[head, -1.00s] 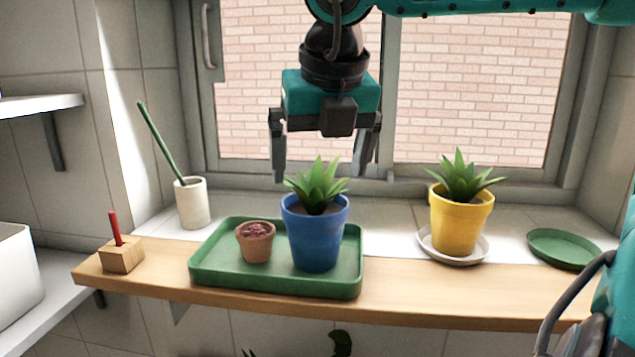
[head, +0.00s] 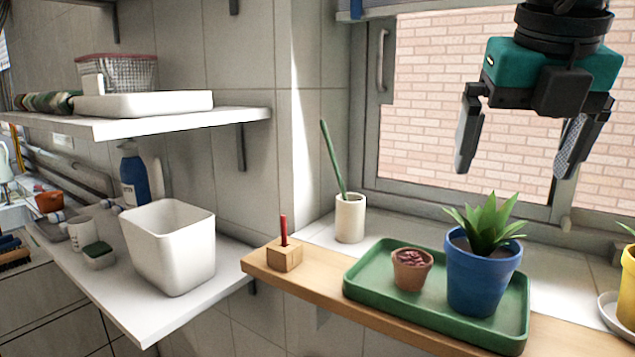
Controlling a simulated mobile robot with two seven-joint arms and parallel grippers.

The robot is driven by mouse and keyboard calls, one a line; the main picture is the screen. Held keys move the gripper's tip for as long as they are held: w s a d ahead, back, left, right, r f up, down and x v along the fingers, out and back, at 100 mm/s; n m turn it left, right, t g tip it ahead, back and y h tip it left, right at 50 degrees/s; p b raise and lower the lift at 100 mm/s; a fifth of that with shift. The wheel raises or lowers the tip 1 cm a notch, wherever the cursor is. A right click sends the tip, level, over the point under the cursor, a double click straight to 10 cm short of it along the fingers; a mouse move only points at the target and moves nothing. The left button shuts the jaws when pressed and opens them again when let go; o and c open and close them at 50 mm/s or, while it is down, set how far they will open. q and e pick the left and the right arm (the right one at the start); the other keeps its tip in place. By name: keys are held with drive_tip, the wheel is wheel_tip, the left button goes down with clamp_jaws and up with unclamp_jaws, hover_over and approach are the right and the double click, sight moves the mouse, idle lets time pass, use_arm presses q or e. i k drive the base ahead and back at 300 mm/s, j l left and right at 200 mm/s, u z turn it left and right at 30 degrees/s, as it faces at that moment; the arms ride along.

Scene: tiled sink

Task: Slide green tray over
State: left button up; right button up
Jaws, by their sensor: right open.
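The green tray (head: 372,296) lies on the wooden shelf (head: 310,277) under the window. It holds a small terracotta pot (head: 411,272) on its left and a blue pot (head: 482,280) with a spiky green plant on its right. My right gripper (head: 516,168) is open and empty. It hangs in front of the window, higher in the picture than the blue pot's plant, apart from the tray. My left gripper is not in view.
A wooden block with a red stick (head: 285,256) stands left of the tray. A cream cup with a green stick (head: 350,217) stands behind. A yellow pot (head: 627,285) is at the right edge. A white bin (head: 172,250) stands on the lower left shelf.

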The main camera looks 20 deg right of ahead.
sight(370, 282)
drive_tip(key=k+j, duration=0.75)
drive_tip(key=j, duration=0.25)
